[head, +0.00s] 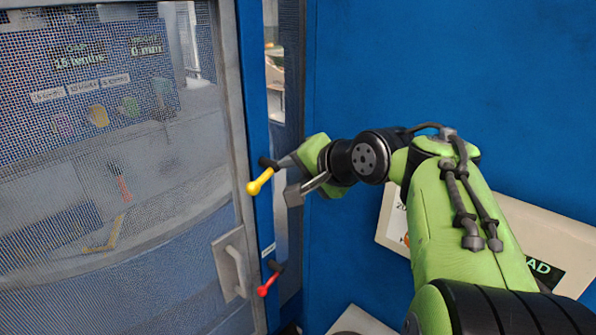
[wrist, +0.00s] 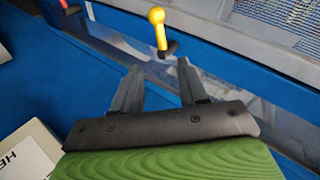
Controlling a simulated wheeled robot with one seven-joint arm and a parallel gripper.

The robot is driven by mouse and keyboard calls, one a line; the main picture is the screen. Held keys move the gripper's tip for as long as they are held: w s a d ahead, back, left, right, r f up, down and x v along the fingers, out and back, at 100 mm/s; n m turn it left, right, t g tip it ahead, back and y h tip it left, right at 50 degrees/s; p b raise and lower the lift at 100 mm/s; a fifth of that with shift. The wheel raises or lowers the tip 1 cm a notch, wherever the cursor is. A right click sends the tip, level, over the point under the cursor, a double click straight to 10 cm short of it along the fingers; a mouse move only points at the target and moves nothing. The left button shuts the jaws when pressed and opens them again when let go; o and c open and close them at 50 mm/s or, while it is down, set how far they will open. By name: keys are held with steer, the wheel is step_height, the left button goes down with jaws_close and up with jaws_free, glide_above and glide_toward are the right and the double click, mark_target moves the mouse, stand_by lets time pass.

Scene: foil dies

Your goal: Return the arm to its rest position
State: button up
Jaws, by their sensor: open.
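My green arm reaches leftward across the head view from the lower right. My gripper (head: 287,179) is open, close to a blue post. In the wrist view its two fingers (wrist: 159,67) stand apart with nothing between them. A yellow-knobbed lever (head: 260,181) with a dark base is on the post, just beyond the fingertips; it also shows ahead of the fingers in the wrist view (wrist: 157,28). The head view does not make clear whether a finger touches the lever, but the wrist view shows a small gap.
A red-knobbed lever (head: 268,281) sits lower on the post. A mesh door (head: 150,190) with a grey handle (head: 236,264) fills the left. A blue wall (head: 450,70) stands behind my arm. A beige box (head: 541,228) with a label lies behind and below the arm.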

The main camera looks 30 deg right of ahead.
stand_by(0.3)
steer(key=s+a+f+n+g+b, duration=0.35)
steer(key=s+a+f+n, duration=0.25)
steer(key=s+a+f, duration=0.35)
steer(key=s+a+f+n+g+h+b, duration=0.1)
steer(key=s+f+n+g+b, duration=0.1)
steer(key=s+f+n, duration=0.4)
steer(key=s+f, duration=0.5)
steer(key=s, duration=0.1)
steer(key=shift+s, duration=0.25)
steer(key=shift+g, duration=0.25)
steer(key=shift+c, duration=0.2)
steer(key=shift+f+b, duration=0.15)
steer(key=shift+b, duration=0.15)
